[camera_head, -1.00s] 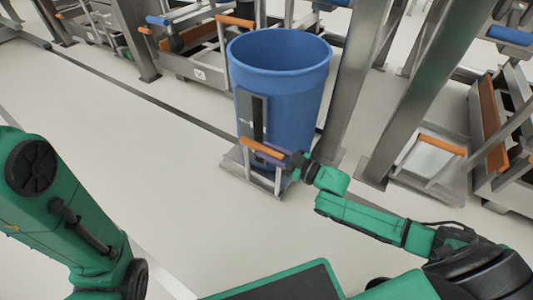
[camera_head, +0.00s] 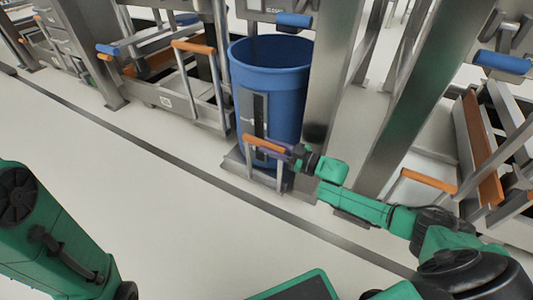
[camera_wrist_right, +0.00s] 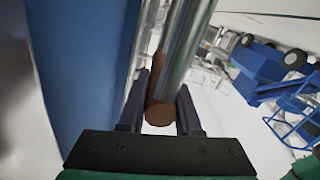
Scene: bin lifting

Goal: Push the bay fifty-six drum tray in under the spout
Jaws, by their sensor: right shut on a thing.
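The blue drum (camera_head: 285,105) stands upright on the low grey drum tray (camera_head: 236,163), between steel posts. The tray has an upright front handle with an orange grip bar (camera_head: 262,144). My right gripper (camera_head: 287,151) is shut on the right end of this bar. In the right wrist view the bar's round end (camera_wrist_right: 158,114) lies between the two dark fingers (camera_wrist_right: 160,118), beside the drum's blue wall (camera_wrist_right: 85,60). No spout is clearly visible; the frame's upper part above the drum is cut off. My left gripper is out of view.
Steel posts (camera_head: 333,80) (camera_head: 415,105) rise to the right of the drum. A neighbouring tray with an orange bar (camera_head: 193,47) is on the left, another (camera_head: 430,181) on the right. A dark floor line (camera_head: 160,147) runs in front. The near floor is clear.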

